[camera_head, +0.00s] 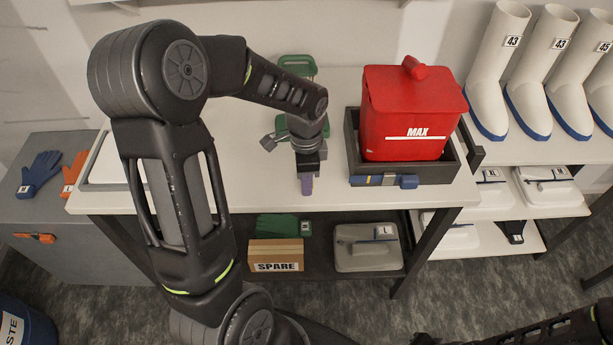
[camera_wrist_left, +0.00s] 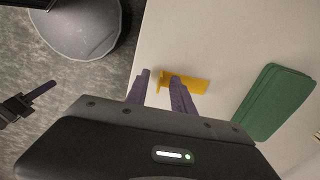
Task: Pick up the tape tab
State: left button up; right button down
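The tape tab (camera_wrist_left: 198,84) appears to be the flat orange-yellow strip lying on the pale bench top in the left wrist view. Its left end lies between the purple fingers of my left gripper (camera_wrist_left: 161,77), which are apart; the right finger crosses over it. I cannot tell whether they touch it. In the head view my left gripper (camera_head: 306,186) points down at the bench's front middle, and the tab is hidden there. My right gripper (camera_wrist_left: 40,93) seems to show at the left of the left wrist view, away from the bench; its opening is unclear.
A green pad (camera_wrist_left: 272,103) lies right of the tab. A red MAX bin (camera_head: 410,120) stands in a dark tray (camera_head: 430,172) to the gripper's right. A SPARE box (camera_head: 276,255) and grey case (camera_head: 367,250) sit on the lower shelf. White boots (camera_head: 497,75) stand far right.

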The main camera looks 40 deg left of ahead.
dwell(0.5)
pick_arm(q)
grip_shut()
dwell(0.4)
